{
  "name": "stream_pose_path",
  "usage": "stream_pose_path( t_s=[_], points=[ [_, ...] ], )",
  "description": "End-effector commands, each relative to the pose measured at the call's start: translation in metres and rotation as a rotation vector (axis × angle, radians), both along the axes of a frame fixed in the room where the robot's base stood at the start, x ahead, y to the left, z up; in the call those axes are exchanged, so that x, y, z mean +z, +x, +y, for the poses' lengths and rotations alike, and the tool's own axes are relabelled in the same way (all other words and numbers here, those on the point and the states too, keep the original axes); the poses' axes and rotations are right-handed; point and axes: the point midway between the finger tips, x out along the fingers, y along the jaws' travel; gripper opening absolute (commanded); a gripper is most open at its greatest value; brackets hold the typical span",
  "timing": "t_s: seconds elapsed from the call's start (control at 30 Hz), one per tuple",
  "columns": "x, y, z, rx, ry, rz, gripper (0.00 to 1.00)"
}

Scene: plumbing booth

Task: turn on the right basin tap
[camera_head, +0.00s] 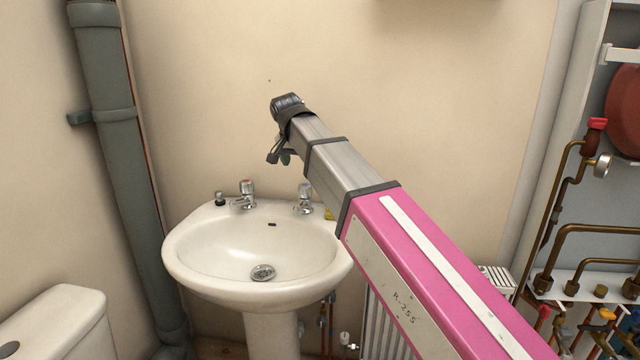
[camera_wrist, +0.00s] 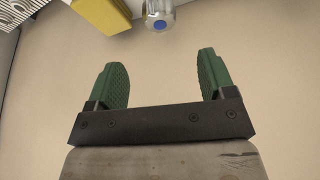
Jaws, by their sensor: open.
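The right basin tap (camera_head: 304,198) is chrome and stands at the back right of the white basin (camera_head: 190,270). In the wrist view the tap (camera_wrist: 159,16) shows at the top edge, with a blue disc on its end. My gripper (camera_wrist: 162,72) has two green ridged fingers, spread apart with nothing between them. The tap lies beyond the fingertips, roughly in line with the gap, and is not touched. In the head view my gripper (camera_head: 280,157) is above the basin's back edge, mostly hidden behind my wrist.
The left tap (camera_head: 244,195) with a red mark and a dark plug (camera_head: 220,198) sit on the basin's back edge. A grey pipe (camera_head: 115,150) runs down the left wall. A radiator (camera_head: 385,325) stands right of the basin.

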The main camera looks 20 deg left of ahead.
Motion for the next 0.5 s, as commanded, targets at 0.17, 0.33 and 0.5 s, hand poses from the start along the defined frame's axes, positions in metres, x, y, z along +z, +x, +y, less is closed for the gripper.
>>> stream_pose_path(
  t_s=[0.17, 0.33, 0.5],
  points=[
    [-0.008, 0.001, 0.002, 0.003, 0.000, -0.002, 0.76],
    [-0.030, 0.010, 0.001, 0.003, -0.001, -0.001, 0.76],
    [-0.056, 0.021, 0.000, 0.003, -0.001, -0.001, 0.76]
  ],
)
